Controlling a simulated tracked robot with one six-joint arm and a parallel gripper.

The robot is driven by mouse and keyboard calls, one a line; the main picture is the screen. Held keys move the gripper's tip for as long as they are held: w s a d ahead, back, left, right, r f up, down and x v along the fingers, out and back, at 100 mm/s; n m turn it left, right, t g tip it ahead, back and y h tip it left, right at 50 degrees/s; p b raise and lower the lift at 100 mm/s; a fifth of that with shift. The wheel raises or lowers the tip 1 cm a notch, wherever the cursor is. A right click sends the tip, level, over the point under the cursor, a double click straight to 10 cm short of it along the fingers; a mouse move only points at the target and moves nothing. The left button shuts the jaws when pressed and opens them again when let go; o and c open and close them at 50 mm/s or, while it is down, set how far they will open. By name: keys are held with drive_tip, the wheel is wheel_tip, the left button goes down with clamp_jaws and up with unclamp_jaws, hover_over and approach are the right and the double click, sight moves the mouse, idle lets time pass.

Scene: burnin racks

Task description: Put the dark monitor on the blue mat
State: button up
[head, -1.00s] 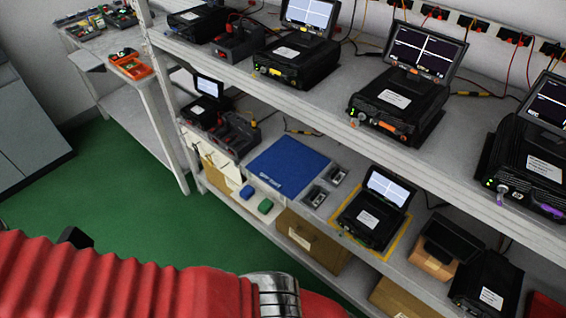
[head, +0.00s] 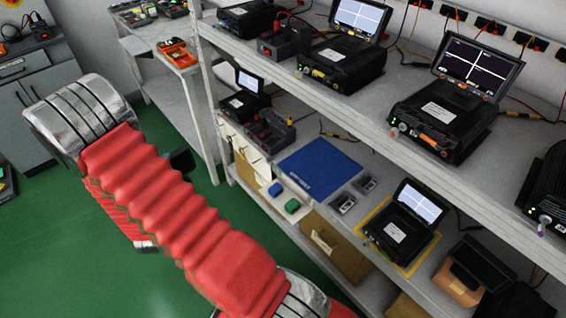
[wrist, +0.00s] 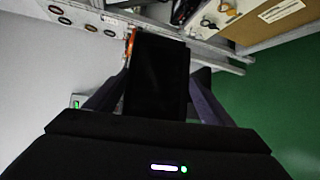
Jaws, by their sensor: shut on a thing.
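My gripper (wrist: 157,100) shows in the wrist view, its two dark fingers on either side of a flat black panel that looks like the dark monitor (wrist: 157,75). It is shut on this panel and holds it up off any surface. The blue mat (head: 318,168) lies flat and bare on the lower shelf, to the right of my arm.
Two small grey trays (head: 343,203) lie right of the mat, and a black unit with a lit screen (head: 422,202) stands beyond. Another dark-screened display (head: 482,262) sits on a brown box. The upper shelf (head: 300,112) overhangs at the back. Green floor (head: 60,220) is clear at left.

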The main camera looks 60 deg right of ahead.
drive_tip(key=s+d+m+g+h, duration=0.1)
drive_tip(key=s+d+m+g, duration=0.1)
drive_tip(key=s+d, duration=0.45)
drive_tip(key=s+d+m+g+h, duration=0.1)
drive_tip(key=s+d+m+g, duration=0.15)
drive_tip(key=d, duration=0.65)
drive_tip(key=s+d+m+g+h, duration=0.1)
drive_tip(key=s+d+g, duration=0.2)
drive_tip(key=s+d, duration=0.4)
drive_tip(key=s+d+m+g, duration=0.2)
drive_tip(key=s+d+g, duration=0.1)
drive_tip(key=s+d, duration=0.4)
drive_tip(key=s+d+m+g+y, duration=0.1)
drive_tip(key=s+d, duration=0.6)
drive_tip(key=s, duration=0.7)
drive_tip(key=shift+d+f+m+g, duration=0.4)
drive_tip(key=shift+f+m+g, duration=0.05)
drive_tip(key=shift+m+g, duration=0.45)
drive_tip(key=shift+f, duration=2.9)
drive_tip(key=shift+f, duration=2.1)
